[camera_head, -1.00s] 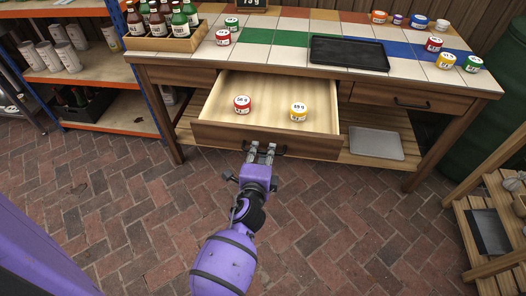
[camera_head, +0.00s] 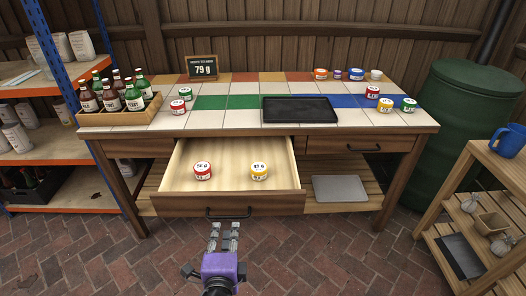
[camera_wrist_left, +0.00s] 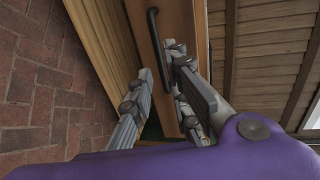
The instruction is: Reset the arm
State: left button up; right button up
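My left gripper (camera_head: 225,230) is open and empty, just in front of the handle (camera_head: 228,212) of the pulled-out drawer (camera_head: 285,200). In the left wrist view its two fingers (camera_wrist_left: 163,95) stand apart, and the black handle (camera_wrist_left: 156,38) shows beyond them on the wooden drawer front. The fingers look clear of the handle. In the drawer lie a red jar (camera_head: 203,171) marked 56 g and a yellow jar (camera_head: 259,172) marked with a weight. My right gripper is not in view.
The tiled worktop (camera_head: 225,118) holds a bottle crate (camera_head: 113,117), a black tray (camera_head: 298,109), several small jars and a 79 g sign (camera_head: 202,68). A shelf rack stands left. A green barrel (camera_head: 455,110) and a slatted stand (camera_head: 490,190) are right. The brick floor in front is free.

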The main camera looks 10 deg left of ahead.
pick_arm(q)
jog(key=s+d+f+n+g+h, duration=0.1)
jog(key=s+f+n+g, duration=0.3)
jog(key=s, duration=0.9)
jog(key=s+f+n+g+h, duration=0.15)
jog(key=s+f+n, duration=0.45)
jog(key=s, duration=0.8)
jog(key=s+d+f+n+g+h, duration=0.1)
jog(key=s+f+n+g+h, duration=0.25)
jog(key=s, duration=0.95)
jog(key=w+r+n+t+y+p, duration=0.1)
jog(key=w+r+p, duration=0.4)
jog(key=r+p, duration=1.1)
jog(key=shift+a+r+t+y+p, duration=0.3)
jog(key=shift+t+p, duration=0.5)
jog(key=shift+p, duration=0.55)
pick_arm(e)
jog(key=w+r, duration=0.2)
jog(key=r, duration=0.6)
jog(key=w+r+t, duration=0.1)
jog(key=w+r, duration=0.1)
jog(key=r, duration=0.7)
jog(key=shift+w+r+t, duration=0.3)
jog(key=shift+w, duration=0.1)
pick_arm(q)
jog(key=shift+w, duration=0.2)
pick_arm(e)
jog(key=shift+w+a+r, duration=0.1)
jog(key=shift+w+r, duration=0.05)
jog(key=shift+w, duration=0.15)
